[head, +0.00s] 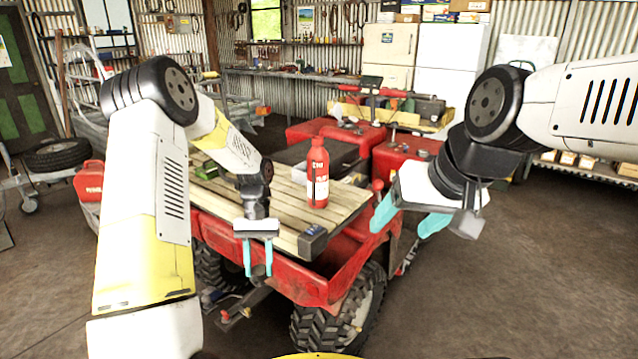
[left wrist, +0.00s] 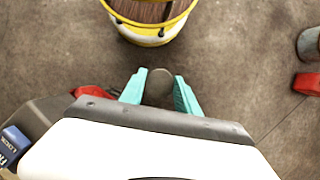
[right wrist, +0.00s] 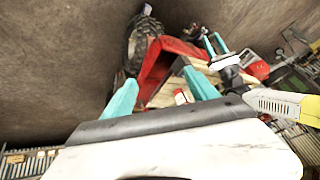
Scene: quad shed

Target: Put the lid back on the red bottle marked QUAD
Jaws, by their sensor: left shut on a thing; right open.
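The red bottle (head: 318,175) stands upright on the slatted wooden deck (head: 345,205) of a red quad; its label is too small to read. My left gripper (head: 258,270) points down in front of the deck's near edge, left of the bottle and apart from it. In the left wrist view, its teal fingers are shut on a small dark brown round piece, taken as the lid (left wrist: 158,88). My right gripper (head: 407,222) is open and empty, right of the bottle and apart from it. Its spread fingers also show in the right wrist view (right wrist: 162,85).
A dark box with a blue-grey face (head: 313,240) sits at the deck's near corner. A small green thing (head: 206,171) lies at the deck's left. A red fuel can (head: 89,181) stands left of the quad.

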